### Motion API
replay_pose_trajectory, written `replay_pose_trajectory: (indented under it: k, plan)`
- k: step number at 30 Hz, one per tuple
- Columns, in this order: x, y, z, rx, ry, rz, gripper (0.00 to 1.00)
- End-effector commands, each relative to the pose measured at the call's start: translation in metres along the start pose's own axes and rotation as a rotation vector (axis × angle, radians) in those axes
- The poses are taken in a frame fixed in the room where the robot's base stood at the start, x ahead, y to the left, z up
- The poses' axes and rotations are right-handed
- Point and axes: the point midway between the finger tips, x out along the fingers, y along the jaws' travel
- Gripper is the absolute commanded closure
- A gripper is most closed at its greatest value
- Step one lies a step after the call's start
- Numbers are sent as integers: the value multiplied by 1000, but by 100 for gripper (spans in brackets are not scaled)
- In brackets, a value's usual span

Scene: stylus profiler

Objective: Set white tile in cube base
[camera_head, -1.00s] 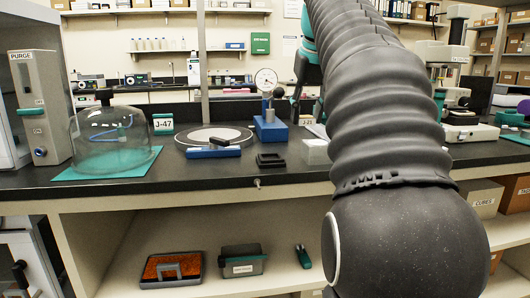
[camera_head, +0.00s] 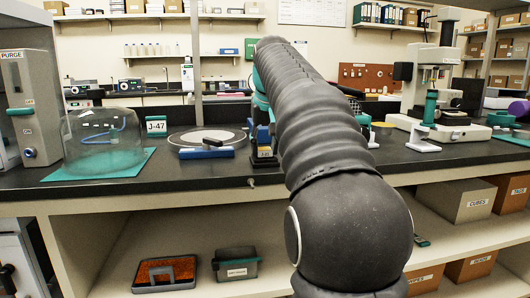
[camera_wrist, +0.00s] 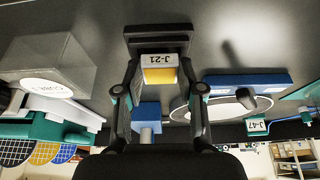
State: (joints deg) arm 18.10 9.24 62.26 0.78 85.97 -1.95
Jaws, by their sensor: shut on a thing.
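My gripper (camera_wrist: 160,68) is shut on a small white tile (camera_wrist: 160,61) labelled J-21, with a yellow patch on it. The label reads upside down in the wrist view. A black square cube base (camera_wrist: 157,38) lies just beyond the fingertips there, very close to the tile. I cannot tell whether they touch. In the head view my gripper (camera_head: 263,143) is small, at the front of the bench, left of my arm. The white and yellow of the tile (camera_head: 265,152) just show there.
A blue bar (camera_head: 206,153) with a dark piece lies before a round grey plate (camera_head: 185,138). A clear dome (camera_head: 100,140) stands left. In the wrist view, a translucent box (camera_wrist: 50,65) is left and a blue block (camera_wrist: 146,118) is between the fingers. A microscope (camera_head: 440,90) stands right.

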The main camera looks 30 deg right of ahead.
Motion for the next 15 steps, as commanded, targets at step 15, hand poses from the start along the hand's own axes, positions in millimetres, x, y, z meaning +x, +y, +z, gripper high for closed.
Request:
replay_pose_trajectory:
  k: [15]
  plan:
    - [13,0,6,0,-6,0,100]
